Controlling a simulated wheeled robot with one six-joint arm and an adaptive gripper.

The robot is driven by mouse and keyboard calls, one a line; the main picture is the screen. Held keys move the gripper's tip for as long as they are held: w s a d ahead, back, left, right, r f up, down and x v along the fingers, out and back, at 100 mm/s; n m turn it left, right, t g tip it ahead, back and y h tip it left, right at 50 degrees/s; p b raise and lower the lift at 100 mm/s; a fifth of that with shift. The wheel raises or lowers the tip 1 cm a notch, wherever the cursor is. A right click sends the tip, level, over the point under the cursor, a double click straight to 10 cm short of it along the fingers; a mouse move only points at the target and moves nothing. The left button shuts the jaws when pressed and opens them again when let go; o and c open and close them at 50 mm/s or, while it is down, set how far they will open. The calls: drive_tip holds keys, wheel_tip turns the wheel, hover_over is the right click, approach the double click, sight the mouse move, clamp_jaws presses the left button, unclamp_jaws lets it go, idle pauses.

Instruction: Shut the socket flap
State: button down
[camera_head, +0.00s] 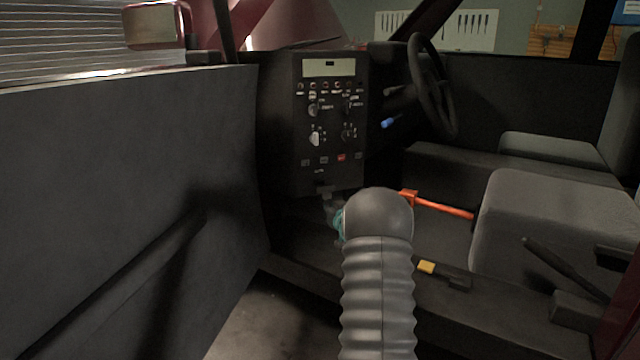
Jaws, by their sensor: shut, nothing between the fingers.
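A dark control panel (329,122) stands inside the vehicle. A small dark piece (323,184) juts out at its lower edge. It looks like the socket flap, but it is too small and dark to tell its angle. My gripper (328,202) is just below this piece, small and mostly hidden behind my grey arm. It is shut and empty. I cannot tell whether it touches the piece.
An open door (130,190) fills the left side. A steering wheel (433,85) and a grey seat (560,228) are to the right. An orange-red bar (445,208) lies beside my arm. A yellow-tipped dark lever (444,274) is on the sill. The floor opening is lower left.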

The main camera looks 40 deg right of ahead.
sight(327, 193)
drive_tip(key=shift+s+r+p, duration=0.2)
drive_tip(key=shift+r+p, duration=0.4)
drive_tip(key=shift+r, duration=0.8)
drive_tip(key=shift+w+r, duration=0.3)
drive_tip(key=shift+w, duration=0.2)
drive_tip(key=shift+w+d, duration=0.2)
drive_tip(key=shift+w, duration=0.4)
drive_tip(key=shift+s, duration=0.1)
drive_tip(key=b+v, duration=0.2)
drive_tip(key=v, duration=0.6)
idle(0.7)
drive_tip(key=shift+d, duration=0.1)
